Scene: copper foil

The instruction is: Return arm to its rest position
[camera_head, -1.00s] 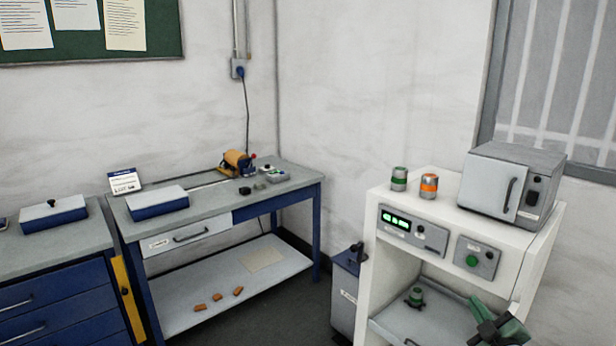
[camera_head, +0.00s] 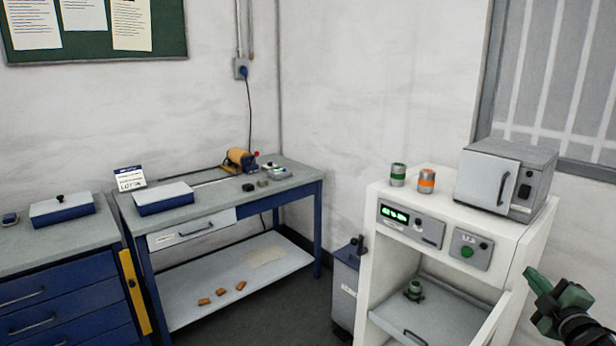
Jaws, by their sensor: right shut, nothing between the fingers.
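My right gripper (camera_head: 540,290), with green fingers and a black wrist, is at the lower right edge of the head view. Its fingers are together and hold nothing. It is in front of and to the right of the white cabinet (camera_head: 383,285), apart from it. My left gripper is not in view.
Two banded cans (camera_head: 398,174) and a grey oven (camera_head: 487,180) stand on top. A blue workbench (camera_head: 238,194) and a dark bin (camera_head: 345,285) stand to the left. Grey floor shows between them.

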